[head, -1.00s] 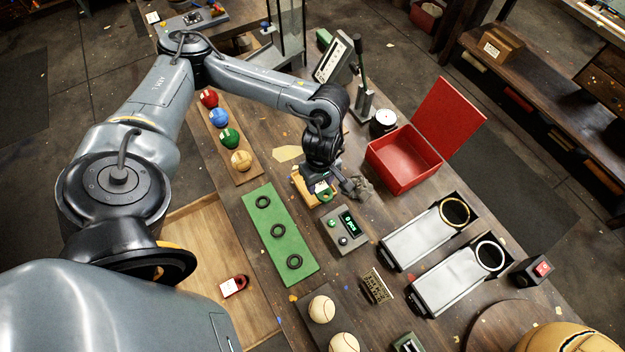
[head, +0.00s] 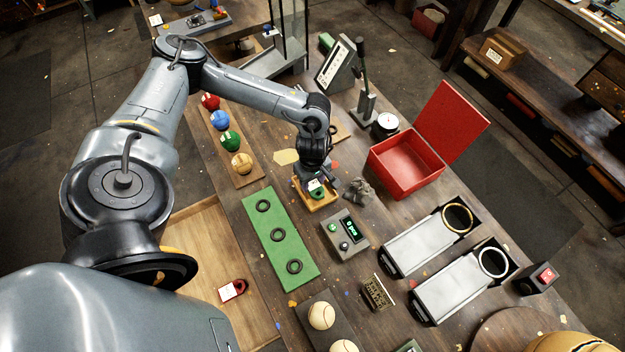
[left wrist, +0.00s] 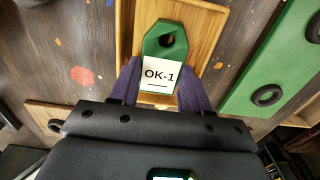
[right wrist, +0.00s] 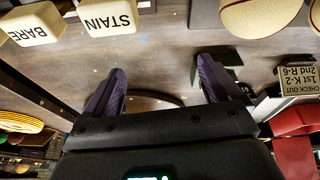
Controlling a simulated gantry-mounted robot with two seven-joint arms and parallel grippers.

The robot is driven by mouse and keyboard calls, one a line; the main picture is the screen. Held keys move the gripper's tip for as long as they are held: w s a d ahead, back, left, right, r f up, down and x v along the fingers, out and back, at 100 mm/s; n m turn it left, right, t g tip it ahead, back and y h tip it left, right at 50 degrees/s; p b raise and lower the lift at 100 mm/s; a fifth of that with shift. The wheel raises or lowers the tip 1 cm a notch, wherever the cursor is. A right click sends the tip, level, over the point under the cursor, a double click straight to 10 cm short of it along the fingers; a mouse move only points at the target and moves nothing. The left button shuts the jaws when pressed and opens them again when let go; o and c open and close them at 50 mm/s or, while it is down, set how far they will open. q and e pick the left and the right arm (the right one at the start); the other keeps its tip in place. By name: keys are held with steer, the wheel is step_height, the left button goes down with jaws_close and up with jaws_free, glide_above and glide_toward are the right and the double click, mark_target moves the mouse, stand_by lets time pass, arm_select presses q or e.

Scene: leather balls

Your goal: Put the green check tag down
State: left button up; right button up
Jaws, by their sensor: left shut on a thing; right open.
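The green check tag (left wrist: 166,42) has a hole at one end and a white label reading OK-1. In the left wrist view it lies between the fingers of my left gripper (left wrist: 155,88), over a wooden tray (left wrist: 207,38). My left gripper (head: 316,186) is shut on the tag; the tag (head: 317,192) also shows in the head view, at the wooden tray (head: 322,206). I cannot tell whether the tag touches the tray's floor. My right gripper (right wrist: 160,90) is open and empty over the table, seen in the right wrist view.
A green mat (head: 280,240) with black rings lies left of the tray. A small grey counter box (head: 346,236) and a crumpled grey cloth (head: 359,191) sit close by. An open red box (head: 405,163) stands to the right. Cream blocks (right wrist: 108,17) show in the right wrist view.

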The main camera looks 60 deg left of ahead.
arm_select(q)
steer(key=shift+f, duration=0.1)
arm_select(e)
steer(key=shift+f, duration=0.15)
arm_select(q)
steer(key=o, duration=0.7)
steer(key=shift+o, duration=0.2)
